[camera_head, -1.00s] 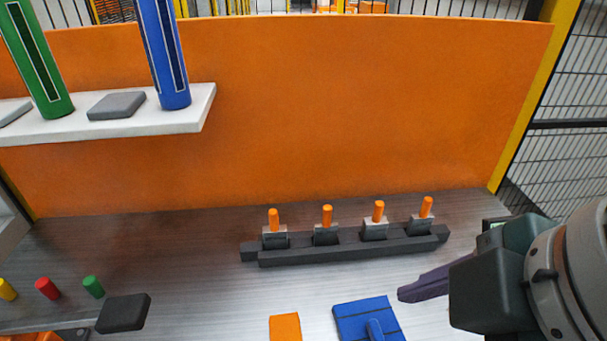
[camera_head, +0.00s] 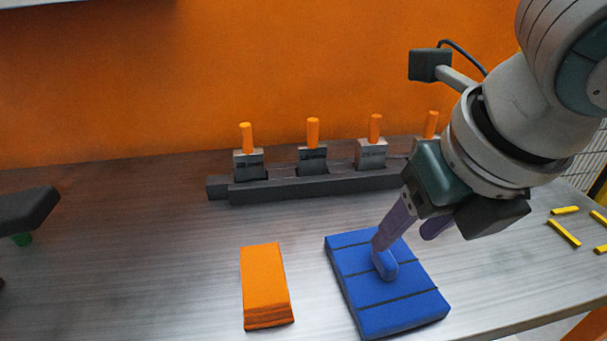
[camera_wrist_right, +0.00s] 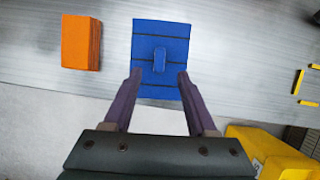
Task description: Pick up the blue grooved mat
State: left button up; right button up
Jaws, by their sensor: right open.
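The blue grooved mat (camera_head: 375,308) lies flat on the metal table, with dark grooves across it and a small raised blue handle (camera_head: 385,265) near its middle. The mat also shows in the right wrist view (camera_wrist_right: 146,35), with the handle upright in the picture just beyond the fingertips. My right gripper (camera_head: 405,238) is open and empty, above the mat's far part; in the wrist view its two purple fingers (camera_wrist_right: 159,74) are spread to either side of the handle's line. One finger overlaps the handle in the head view; I cannot tell if they touch.
An orange block (camera_head: 264,285) lies left of the mat. Behind is a dark rack (camera_head: 310,188) with several grey blocks with orange pegs, before an orange wall (camera_head: 200,80). Yellow strips (camera_head: 564,233) lie at right. A yellow bin (camera_wrist_right: 262,150) shows in the wrist view.

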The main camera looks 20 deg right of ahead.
aim_at(387, 255)
jog(key=b+x, duration=0.1)
jog(key=x, duration=0.5)
jog(key=shift+f, duration=0.25)
grip_shut()
dwell(0.3)
